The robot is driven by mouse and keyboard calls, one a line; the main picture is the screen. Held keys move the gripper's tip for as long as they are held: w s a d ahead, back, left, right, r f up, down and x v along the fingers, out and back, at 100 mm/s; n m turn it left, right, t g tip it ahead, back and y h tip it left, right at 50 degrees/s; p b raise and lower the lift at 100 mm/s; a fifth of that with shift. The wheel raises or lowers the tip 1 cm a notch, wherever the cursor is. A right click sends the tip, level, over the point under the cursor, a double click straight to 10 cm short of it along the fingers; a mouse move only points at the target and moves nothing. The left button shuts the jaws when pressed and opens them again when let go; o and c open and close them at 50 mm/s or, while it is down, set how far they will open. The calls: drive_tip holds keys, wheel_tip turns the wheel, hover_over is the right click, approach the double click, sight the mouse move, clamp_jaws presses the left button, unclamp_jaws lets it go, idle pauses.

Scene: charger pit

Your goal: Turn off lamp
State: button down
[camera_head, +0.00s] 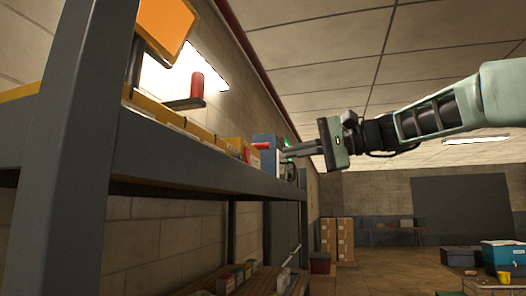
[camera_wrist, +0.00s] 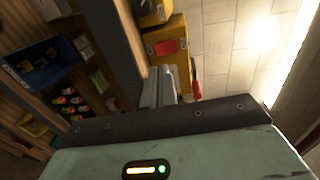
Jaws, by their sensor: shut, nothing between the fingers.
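I cannot tell for sure which thing is the lamp. A bright light strip (camera_head: 203,65) glows on the wall above the shelf in the head view; a bright strip (camera_wrist: 292,60) also shows at the right of the wrist view. A blue-grey box (camera_head: 265,153) with a red part stands toward the far end of the shelf, with small green lights (camera_head: 288,146) beside it. My gripper (camera_head: 287,150) is shut and empty, its fingers level, pointing left at this box's right side. Whether they touch it is unclear. In the wrist view my gripper (camera_wrist: 160,80) points at yellow boxes.
The grey shelf (camera_head: 190,168) carries a row of yellow boxes (camera_head: 200,131). An orange panel (camera_head: 166,25) and a red cylinder (camera_head: 197,86) stand above it. Cardboard boxes (camera_head: 337,238) stand far back.

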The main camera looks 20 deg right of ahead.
sight(250, 161)
drive_tip(key=p+x, duration=0.3)
drive_tip(key=x, duration=0.3)
drive_tip(key=shift+a+r, duration=0.15)
drive_tip(key=shift+r, duration=0.05)
drive_tip(key=shift+p+x, duration=0.3)
drive_tip(key=shift+x, duration=0.45)
drive_tip(key=shift+f, duration=0.2)
drive_tip(key=f+b, duration=0.1)
drive_tip(key=b, duration=0.2)
drive_tip(key=shift+w+a+y, duration=0.1)
drive_tip(key=shift+w+y, duration=0.05)
drive_tip(key=shift+y, duration=0.15)
drive_tip(key=t+y+b, duration=0.1)
drive_tip(key=b, duration=0.4)
drive_tip(key=shift+w+a+f+b, duration=0.1)
drive_tip(key=shift+a+f+b, duration=0.1)
drive_tip(key=shift+b, duration=0.15)
drive_tip(key=shift+r+b, duration=0.15)
drive_tip(key=shift+b, duration=0.15)
drive_tip(key=shift+r+p, duration=0.25)
drive_tip(key=shift+p, duration=0.15)
